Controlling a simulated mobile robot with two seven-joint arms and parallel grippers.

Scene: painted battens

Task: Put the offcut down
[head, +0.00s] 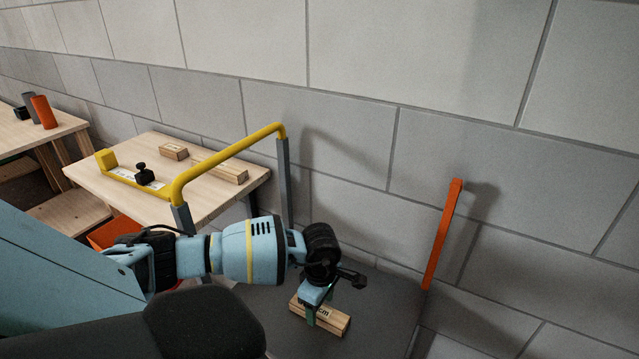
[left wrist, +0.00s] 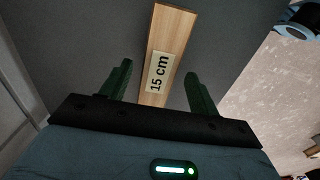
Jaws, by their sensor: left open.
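The offcut (head: 338,323) is a short light-wood block with a "15 cm" label. It lies on a dark grey flat surface (head: 385,290). It also shows in the left wrist view (left wrist: 172,35), running up from between the fingers. My left gripper (head: 319,305) points down over the offcut, its green fingers on either side of it. In the left wrist view the fingers (left wrist: 157,74) stand apart, with gaps visible on both sides of the block. Part of the offcut is hidden by the gripper in the head view. My right gripper is not in view.
A yellow rail (head: 232,155) on grey posts stands behind my left arm. An orange batten (head: 442,235) leans on the block wall at right. A wooden table (head: 215,203) with wood pieces is at left. The grey surface right of the offcut is clear.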

